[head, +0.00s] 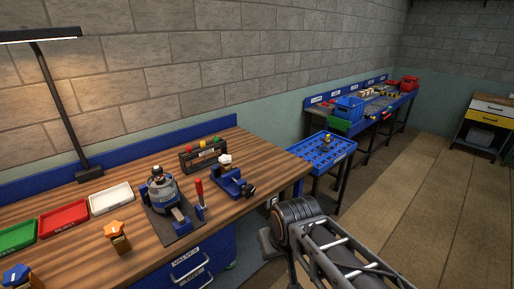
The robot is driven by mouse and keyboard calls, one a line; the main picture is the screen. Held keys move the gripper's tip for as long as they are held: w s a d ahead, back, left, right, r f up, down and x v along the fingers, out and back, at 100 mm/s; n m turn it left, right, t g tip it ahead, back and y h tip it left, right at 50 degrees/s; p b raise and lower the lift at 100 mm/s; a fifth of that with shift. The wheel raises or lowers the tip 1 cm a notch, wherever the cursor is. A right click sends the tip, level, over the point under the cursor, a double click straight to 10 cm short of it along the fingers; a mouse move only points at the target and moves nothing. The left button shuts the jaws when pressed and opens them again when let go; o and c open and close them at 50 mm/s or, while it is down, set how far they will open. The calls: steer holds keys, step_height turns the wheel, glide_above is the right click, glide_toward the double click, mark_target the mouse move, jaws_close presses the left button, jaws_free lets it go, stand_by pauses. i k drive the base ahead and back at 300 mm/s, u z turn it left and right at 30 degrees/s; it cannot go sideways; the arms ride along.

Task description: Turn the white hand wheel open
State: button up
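A small white hand wheel (225,159) tops a valve-like part near the back right of the wooden workbench (262,160). A blue vise-like holder (232,183) is directly below and beside it. The wheel is too small to tell how far it is turned. My arm (310,235) shows at the lower middle, to the right of the bench and apart from the wheel. I cannot make out my gripper's fingers in this view.
A grey device (162,190) on a dark plate and a red-handled tool (199,192) stand left of the wheel. An orange-wheeled part (117,236) is nearer. Green, red and white trays (110,198) line the left. A black rack (203,155) stands behind.

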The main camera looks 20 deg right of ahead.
mark_target(224, 158)
steer(key=z, duration=0.2)
steer(key=i, duration=1.05)
steer(key=u, duration=0.4)
